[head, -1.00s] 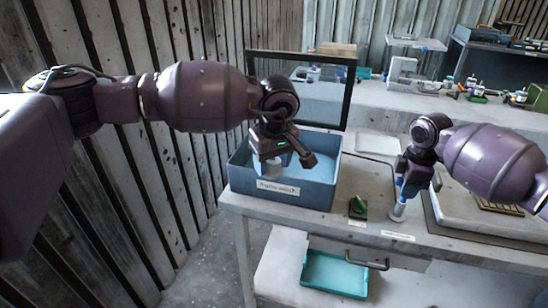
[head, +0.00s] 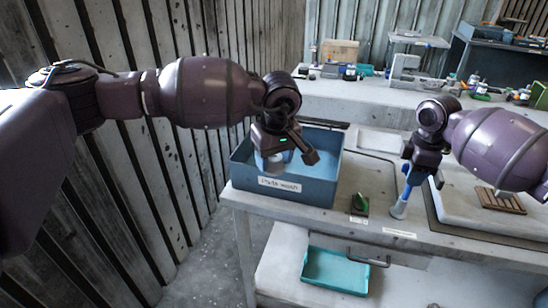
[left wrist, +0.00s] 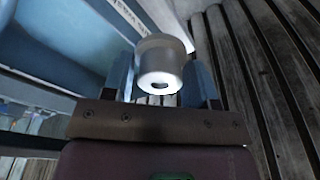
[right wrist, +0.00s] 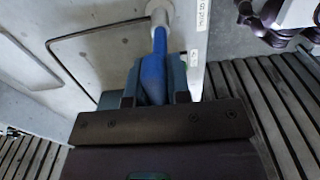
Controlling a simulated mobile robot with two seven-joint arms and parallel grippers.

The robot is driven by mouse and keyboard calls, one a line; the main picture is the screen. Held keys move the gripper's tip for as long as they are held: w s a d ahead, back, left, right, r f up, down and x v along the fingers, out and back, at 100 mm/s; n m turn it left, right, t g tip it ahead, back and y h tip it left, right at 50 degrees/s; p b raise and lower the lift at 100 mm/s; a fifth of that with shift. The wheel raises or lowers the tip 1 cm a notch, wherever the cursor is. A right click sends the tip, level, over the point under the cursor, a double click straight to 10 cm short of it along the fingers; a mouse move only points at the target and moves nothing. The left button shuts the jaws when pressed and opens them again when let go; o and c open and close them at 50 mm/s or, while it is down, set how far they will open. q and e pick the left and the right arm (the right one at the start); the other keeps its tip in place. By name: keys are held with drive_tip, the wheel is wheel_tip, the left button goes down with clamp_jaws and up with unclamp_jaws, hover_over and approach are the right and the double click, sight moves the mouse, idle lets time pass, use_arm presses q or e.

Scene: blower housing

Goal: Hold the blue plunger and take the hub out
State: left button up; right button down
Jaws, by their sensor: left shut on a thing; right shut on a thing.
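My left gripper (head: 287,158) is shut on the hub (head: 270,164), a pale grey stepped cylinder. In the left wrist view the hub (left wrist: 160,66) sits between the two blue fingers, its round end with a dark hole showing. In the head view it overlaps the near wall of the blue parts wash bin (head: 300,190); whether it is over the bin or in front of it is unclear. My right gripper (head: 408,170) is shut on the blue plunger (head: 404,194), which leans slightly, its pale flared end low at the bench top. The plunger (right wrist: 153,72) also shows in the right wrist view.
A small green and black item (head: 360,203) lies on the bench (head: 376,178) between bin and plunger. A wooden slatted piece (head: 500,200) lies on a pale board at right. A teal tray (head: 336,272) is on the lower shelf. The slatted wall (head: 110,200) is close at left.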

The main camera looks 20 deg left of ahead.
drive_tip(key=shift+r, duration=0.6)
drive_tip(key=c, duration=1)
unclamp_jaws()
drive_tip(key=shift+r, duration=0.1)
wheel_tip(320, 180, up, 12)
